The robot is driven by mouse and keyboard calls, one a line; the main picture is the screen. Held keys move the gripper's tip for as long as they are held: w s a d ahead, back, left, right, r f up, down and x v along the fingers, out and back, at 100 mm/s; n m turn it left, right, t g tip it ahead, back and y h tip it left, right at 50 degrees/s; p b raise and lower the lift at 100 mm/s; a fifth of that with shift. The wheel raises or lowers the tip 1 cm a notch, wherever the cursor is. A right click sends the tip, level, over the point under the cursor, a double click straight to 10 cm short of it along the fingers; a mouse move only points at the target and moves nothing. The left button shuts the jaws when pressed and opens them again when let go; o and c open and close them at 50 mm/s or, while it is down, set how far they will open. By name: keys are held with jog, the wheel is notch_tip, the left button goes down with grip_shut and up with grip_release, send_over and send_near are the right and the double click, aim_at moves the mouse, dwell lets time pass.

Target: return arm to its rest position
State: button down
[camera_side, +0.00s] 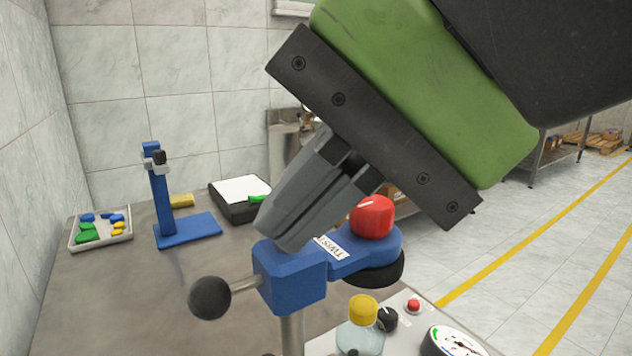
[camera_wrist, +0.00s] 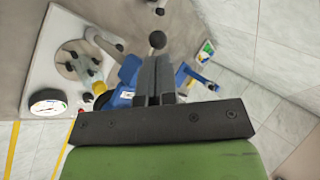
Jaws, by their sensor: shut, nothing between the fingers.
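My gripper (camera_side: 270,232) is shut and empty, its two grey fingers together. In the side view it hangs tilted, with its fingertips over or in front of the blue head of the cap feeder (camera_side: 290,275); I cannot tell whether they touch. The feeder's arm carries a label and a red knob (camera_side: 372,216), with a black round part below it. A lever with a black ball (camera_side: 210,297) sticks out to the left. In the wrist view the shut fingers (camera_wrist: 155,62) cover part of the blue feeder (camera_wrist: 118,97), and the black ball (camera_wrist: 157,40) shows beyond the fingertips.
A bottle with a yellow cap (camera_side: 362,310) stands below the feeder beside a round gauge (camera_side: 452,342). A blue stand (camera_side: 163,205), a white tray of coloured pieces (camera_side: 101,228) and a dark box (camera_side: 238,208) with a white top are on the table's far side.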

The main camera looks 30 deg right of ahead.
jog(key=shift+s+d+r, duration=0.15)
jog(key=shift+d+r, duration=0.15)
jog(key=shift+r, duration=0.05)
jog(key=w+d+t+h, duration=0.1)
jog(key=d+t+h, duration=0.1)
jog(key=d, duration=1.1)
jog(key=s+d+f+n+h, duration=0.2)
jog(key=s+d+f, duration=0.3)
jog(key=d, duration=0.5)
jog(key=shift+s+f+n+h, duration=0.2)
jog(key=shift+s+n+h, duration=0.1)
jog(key=shift+n+h, duration=0.1)
